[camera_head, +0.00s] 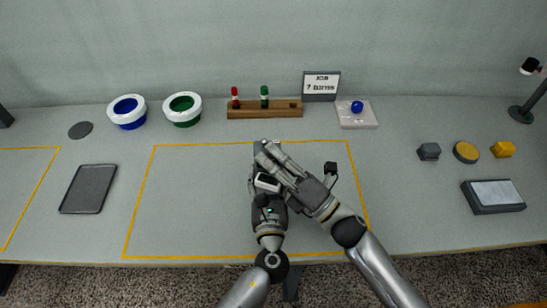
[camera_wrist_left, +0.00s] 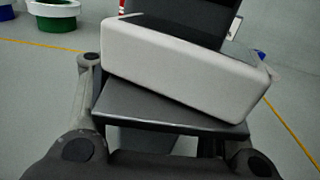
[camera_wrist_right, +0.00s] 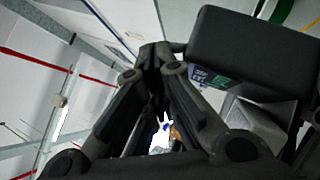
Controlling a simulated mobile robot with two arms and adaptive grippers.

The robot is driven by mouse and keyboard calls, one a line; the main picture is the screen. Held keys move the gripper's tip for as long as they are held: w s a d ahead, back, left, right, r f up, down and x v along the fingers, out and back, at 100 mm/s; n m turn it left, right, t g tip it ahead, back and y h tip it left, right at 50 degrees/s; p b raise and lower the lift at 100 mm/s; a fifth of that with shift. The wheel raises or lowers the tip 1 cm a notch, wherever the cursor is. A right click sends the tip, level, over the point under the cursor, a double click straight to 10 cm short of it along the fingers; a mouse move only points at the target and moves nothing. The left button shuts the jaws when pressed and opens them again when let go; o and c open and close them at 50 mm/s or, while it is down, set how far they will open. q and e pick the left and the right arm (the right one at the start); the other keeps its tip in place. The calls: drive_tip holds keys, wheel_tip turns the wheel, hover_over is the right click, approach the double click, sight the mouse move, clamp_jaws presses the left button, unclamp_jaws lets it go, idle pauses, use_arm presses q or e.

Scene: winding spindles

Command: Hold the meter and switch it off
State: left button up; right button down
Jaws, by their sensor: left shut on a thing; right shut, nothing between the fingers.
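The meter (camera_head: 267,182), a block with a pale body and dark parts, is inside the yellow outline at the middle of the table. In the left wrist view its pale body (camera_wrist_left: 185,65) sits between the fingers of my left gripper (camera_wrist_left: 165,120), which is shut on it. In the right wrist view a dark part of it with a small display (camera_wrist_right: 250,50) is right of my right gripper (camera_wrist_right: 155,55). My right gripper (camera_head: 262,148) is shut and empty, crossing close over the left one. I cannot tell whether its tips touch the meter. The switch is not clearly visible.
Blue (camera_head: 127,111) and green (camera_head: 183,108) spools, a wooden rack (camera_head: 265,109), a sign (camera_head: 321,86) and a plate with a blue knob (camera_head: 357,114) line the back. A dark tray (camera_head: 88,188) lies left; small blocks and a grey box (camera_head: 493,196) stand right.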

use_arm(q)
drive_tip(key=shift+f, duration=0.2)
use_arm(e)
drive_tip(key=shift+r+m+h, duration=0.3)
drive_tip(key=shift+m+h, duration=0.2)
drive_tip(key=shift+m, duration=0.2)
drive_tip(key=m+g+h, duration=0.1)
drive_tip(key=w+r+m+h, duration=0.1)
drive_tip(key=m+h, duration=0.1)
drive_tip(key=shift+r+m+g, duration=0.3)
drive_tip(key=shift+g, duration=0.1)
drive_tip(key=shift+f, duration=0.1)
drive_tip(key=r+v, duration=0.2)
drive_tip(key=v, duration=1.1)
drive_tip(key=shift+s+d+r, duration=0.2)
drive_tip(key=shift+d, duration=0.15)
use_arm(q)
drive_tip(key=o, duration=1.4)
drive_tip(key=shift+r, duration=0.1)
